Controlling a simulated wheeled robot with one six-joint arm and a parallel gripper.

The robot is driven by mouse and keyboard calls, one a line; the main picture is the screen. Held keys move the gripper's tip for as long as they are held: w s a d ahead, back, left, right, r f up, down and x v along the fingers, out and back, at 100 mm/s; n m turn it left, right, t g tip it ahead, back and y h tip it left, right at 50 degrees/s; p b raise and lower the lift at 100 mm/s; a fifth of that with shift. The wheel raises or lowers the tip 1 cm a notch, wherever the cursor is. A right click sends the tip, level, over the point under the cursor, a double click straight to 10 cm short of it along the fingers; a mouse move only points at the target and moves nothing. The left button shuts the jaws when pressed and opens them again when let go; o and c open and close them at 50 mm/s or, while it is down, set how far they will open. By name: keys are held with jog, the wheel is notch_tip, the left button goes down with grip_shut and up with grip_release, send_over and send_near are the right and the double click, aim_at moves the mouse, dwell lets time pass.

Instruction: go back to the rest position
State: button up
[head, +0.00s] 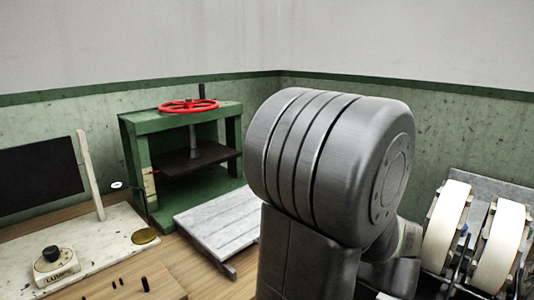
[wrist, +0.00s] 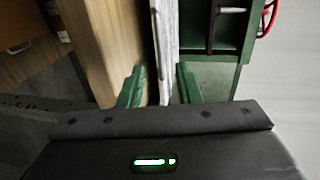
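My gripper (wrist: 159,80) shows in the wrist view as two green fingers standing apart, with a clear gap between them. It is open, and I see nothing held in it. Beyond the gap are the wooden table edge and a pale board (wrist: 166,45). In the head view my own grey arm fills the middle and right, and my gripper is hidden there.
A green press (head: 142,165) with a red handwheel (head: 189,106) stands behind a pale slatted board (head: 222,222). A black-knobbed dial (head: 55,265) is at front left. White reels (head: 446,222) stand at right, close to my arm. A dark panel (head: 38,175) is at left.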

send_near(260, 226)
jog(key=x, duration=0.4)
jog(key=shift+w+p, duration=0.1)
jog(key=shift+p, duration=0.2)
